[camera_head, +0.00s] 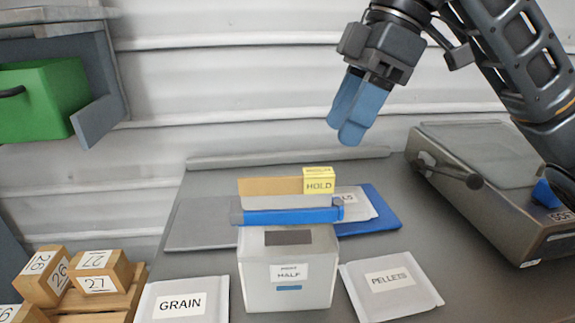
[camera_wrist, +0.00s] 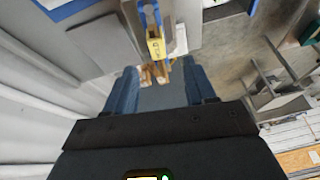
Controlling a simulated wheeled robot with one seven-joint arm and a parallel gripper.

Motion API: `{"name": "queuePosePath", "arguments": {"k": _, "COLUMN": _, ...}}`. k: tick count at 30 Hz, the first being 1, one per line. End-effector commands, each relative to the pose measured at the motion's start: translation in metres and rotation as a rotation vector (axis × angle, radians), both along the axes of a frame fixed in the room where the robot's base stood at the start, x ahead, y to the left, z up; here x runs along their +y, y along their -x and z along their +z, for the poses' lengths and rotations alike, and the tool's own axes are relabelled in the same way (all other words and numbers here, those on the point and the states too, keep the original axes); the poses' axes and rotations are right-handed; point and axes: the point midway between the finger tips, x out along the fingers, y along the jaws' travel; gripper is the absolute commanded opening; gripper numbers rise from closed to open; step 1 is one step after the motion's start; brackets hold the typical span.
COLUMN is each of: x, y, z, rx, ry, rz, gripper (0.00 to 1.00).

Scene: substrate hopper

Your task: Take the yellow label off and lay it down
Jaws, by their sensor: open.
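The yellow label (camera_head: 319,184), marked HOLD, sits at the right end of a tan strip (camera_head: 270,187) on top of the pale grey hopper (camera_head: 312,258). It also shows in the wrist view (camera_wrist: 155,48), beyond my fingertips. The hopper has a blue bar (camera_head: 285,215) across its top and a small sign (camera_head: 289,273) reading HALF on its front. My gripper (camera_head: 350,118) has blue fingers. It is open and empty, above and to the right of the label, apart from it. In the wrist view its fingers (camera_wrist: 161,88) stand wide apart.
A GRAIN packet (camera_head: 181,303) and a PELLETS packet (camera_head: 391,284) lie either side of the hopper. Another packet (camera_head: 356,203) lies behind on a blue sheet (camera_head: 388,222). A grey machine (camera_head: 490,190) stands right. Numbered wooden blocks (camera_head: 98,271) and a green bin (camera_head: 42,102) are left.

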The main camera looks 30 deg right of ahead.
Motion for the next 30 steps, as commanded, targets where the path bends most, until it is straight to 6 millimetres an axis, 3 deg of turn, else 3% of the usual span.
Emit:
{"name": "queuePosePath", "arguments": {"k": 19, "x": 0.022, "y": -0.006, "z": -0.068, "rx": 0.002, "ry": 0.002, "rz": 0.001, "gripper": 0.55}}
{"name": "queuePosePath", "arguments": {"k": 28, "x": 0.025, "y": -0.007, "z": -0.072, "rx": 0.0, "ry": 0.002, "rz": 0.001, "gripper": 0.55}}
{"name": "queuePosePath", "arguments": {"k": 30, "x": 0.025, "y": -0.007, "z": -0.072, "rx": 0.0, "ry": 0.002, "rz": 0.001, "gripper": 0.5}}
